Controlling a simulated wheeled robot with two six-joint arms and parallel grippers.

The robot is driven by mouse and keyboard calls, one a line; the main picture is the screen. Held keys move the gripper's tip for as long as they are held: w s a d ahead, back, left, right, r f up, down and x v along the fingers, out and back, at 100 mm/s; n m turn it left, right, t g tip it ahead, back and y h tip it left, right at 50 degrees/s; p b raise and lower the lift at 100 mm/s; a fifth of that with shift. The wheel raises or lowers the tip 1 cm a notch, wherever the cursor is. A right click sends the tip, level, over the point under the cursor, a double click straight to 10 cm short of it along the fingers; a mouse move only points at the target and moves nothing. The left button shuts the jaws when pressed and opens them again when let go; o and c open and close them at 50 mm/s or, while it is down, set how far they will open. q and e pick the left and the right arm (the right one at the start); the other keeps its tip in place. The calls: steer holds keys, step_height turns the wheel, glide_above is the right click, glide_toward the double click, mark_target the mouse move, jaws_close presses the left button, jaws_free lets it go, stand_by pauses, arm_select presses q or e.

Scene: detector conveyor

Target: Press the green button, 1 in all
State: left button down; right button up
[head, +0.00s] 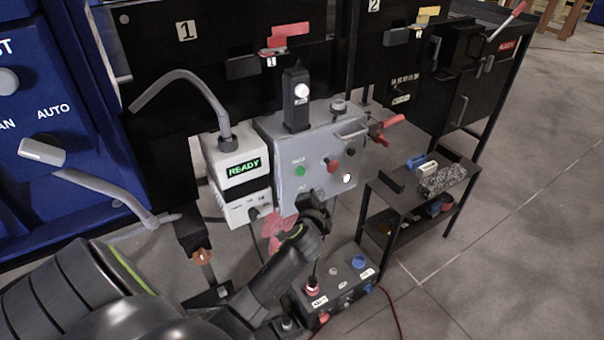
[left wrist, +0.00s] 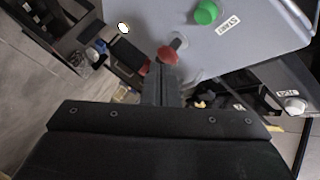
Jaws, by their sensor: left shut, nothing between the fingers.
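The green button (head: 299,171) is on the front face of a grey control box (head: 283,133), left of a red knob (head: 333,165). In the left wrist view the green button (left wrist: 206,12) shows at the top, beside a small label, and the red knob (left wrist: 166,54) appears just past the fingertips. My left gripper (head: 312,208) is shut and empty, just below the grey box's lower edge in the head view. Its fingers (left wrist: 161,80) also show in the left wrist view, apart from the green button. My right gripper is not in view.
A white unit with a READY display (head: 243,168) stands left of the grey box. A black shelf cart (head: 408,198) is at the right. A low box with buttons (head: 350,285) sits below. Grey floor (head: 520,240) is clear at the right.

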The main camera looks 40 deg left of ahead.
mark_target(301, 172)
arm_select(q)
steer(key=w+a, duration=0.2)
steer(key=a, duration=0.4)
steer(key=shift+w+a+b, duration=0.25)
steer(key=shift+w+b, duration=0.1)
steer(key=shift+a, duration=0.15)
stand_by(1.6)
steer(key=shift+w+a, duration=0.15)
steer(key=shift+a, duration=0.1)
